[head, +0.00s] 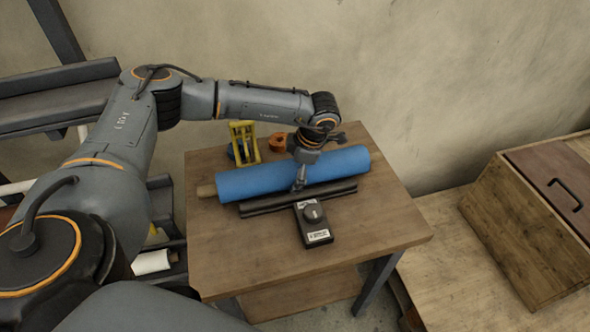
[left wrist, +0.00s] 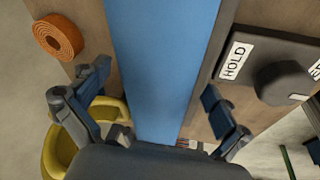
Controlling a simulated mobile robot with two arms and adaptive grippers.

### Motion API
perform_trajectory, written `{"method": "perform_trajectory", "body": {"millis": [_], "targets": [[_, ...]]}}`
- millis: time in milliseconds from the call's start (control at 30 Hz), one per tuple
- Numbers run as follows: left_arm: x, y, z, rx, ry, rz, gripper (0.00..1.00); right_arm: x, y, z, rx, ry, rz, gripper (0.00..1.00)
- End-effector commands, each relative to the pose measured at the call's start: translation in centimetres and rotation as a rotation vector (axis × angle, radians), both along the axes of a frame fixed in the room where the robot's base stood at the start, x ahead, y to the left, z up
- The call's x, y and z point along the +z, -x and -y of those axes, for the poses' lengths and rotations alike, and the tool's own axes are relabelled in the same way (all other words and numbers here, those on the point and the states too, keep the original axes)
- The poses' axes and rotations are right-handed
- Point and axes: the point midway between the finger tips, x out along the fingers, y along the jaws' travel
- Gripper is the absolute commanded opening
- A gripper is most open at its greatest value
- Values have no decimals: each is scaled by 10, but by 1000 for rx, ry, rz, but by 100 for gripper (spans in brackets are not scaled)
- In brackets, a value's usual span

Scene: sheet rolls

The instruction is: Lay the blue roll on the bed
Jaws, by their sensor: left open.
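The blue roll (head: 247,181) lies across the wooden table, with a tan core end poking out at its left. It also shows in the left wrist view (left wrist: 158,50), running between my fingers. My left gripper (head: 304,165) is over the middle of the roll, open, with one finger on each side of it. In the head view the far finger is hidden. A long black rail or bed (head: 265,206) lies along the roll's near side. I cannot tell whether the roll touches it. My right gripper is not in view.
A black box with a knob (head: 316,232) sits in front of the rail; its label reads HOLD in the left wrist view (left wrist: 236,61). A yellow stand (head: 244,142) and an orange coil (head: 277,142) stand behind the roll. A wooden cabinet (head: 530,225) is at right. The table's front is clear.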

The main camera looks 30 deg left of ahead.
Motion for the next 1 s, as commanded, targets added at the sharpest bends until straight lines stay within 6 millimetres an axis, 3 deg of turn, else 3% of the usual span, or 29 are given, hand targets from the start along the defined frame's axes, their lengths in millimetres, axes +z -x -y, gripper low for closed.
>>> {"method": "perform_trajectory", "body": {"millis": [167, 600, 800, 1000], "targets": [[15, -1, 5, -1, 1, 4, 100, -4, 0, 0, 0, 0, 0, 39], [97, -3, 30, -2, 2, 4, 100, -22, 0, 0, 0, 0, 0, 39], [114, -3, 34, 0, 0, 1, 100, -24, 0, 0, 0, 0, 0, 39], [116, -3, 34, 0, 0, 1, 100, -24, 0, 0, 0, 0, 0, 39]]}}
